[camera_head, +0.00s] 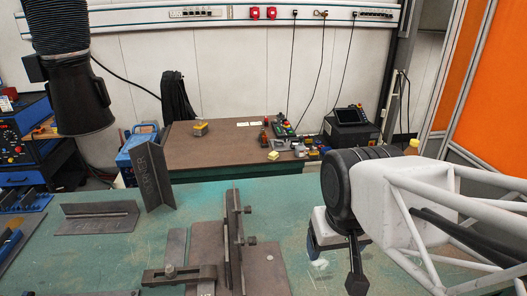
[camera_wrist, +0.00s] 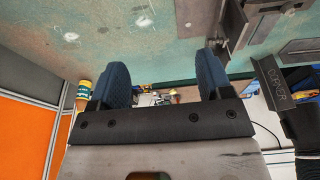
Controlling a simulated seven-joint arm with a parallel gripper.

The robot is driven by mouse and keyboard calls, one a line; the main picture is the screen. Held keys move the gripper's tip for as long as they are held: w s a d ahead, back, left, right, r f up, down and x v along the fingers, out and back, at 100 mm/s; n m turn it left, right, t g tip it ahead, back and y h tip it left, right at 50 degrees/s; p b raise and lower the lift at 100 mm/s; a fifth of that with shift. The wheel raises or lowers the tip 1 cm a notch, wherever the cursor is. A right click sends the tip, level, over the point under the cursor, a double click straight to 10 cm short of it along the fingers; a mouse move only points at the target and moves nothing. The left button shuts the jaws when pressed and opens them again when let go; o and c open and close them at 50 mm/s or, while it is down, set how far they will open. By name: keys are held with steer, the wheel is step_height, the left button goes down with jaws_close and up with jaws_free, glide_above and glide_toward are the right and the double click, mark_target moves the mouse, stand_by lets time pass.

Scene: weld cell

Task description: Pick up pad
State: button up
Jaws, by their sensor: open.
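I cannot tell for certain which thing is the pad. A small yellow-and-grey block (camera_head: 201,129) lies on the brown bench at the back, and a small pale yellow piece (camera_head: 273,156) lies near that bench's front edge. My gripper (camera_head: 333,262) is over the right part of the green table, far in front of both pieces. In the wrist view my gripper (camera_wrist: 161,62) shows two blue-padded fingers spread apart with nothing between them. Small items on the back bench show blurred between the fingers there.
The green table (camera_head: 310,205) carries a steel fixture (camera_head: 235,240), an angle plate (camera_head: 155,178) and a flat angle piece (camera_head: 98,216). A yellow-capped bottle (camera_head: 412,146) stands behind my arm. The brown bench (camera_head: 215,150) has tools at its right; its left is clear. Orange panels (camera_head: 490,90) close the right.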

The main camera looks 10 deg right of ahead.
steer(key=w+r+n, duration=0.2)
steer(key=w, duration=0.4)
steer(key=w+r+n, duration=0.2)
steer(key=w+r, duration=0.1)
steer(key=w, duration=0.4)
steer(key=n+h, duration=0.3)
steer(key=n, duration=2)
glide_above(273, 154)
steer(key=s+a, duration=0.2)
step_height(273, 154, down, 31)
steer(key=shift+w+a+r+t, duration=0.1)
steer(key=shift+w+r+t, duration=0.1)
steer(key=shift+t, duration=0.1)
steer(key=shift+f, duration=0.15)
steer(key=shift+x, duration=1.2)
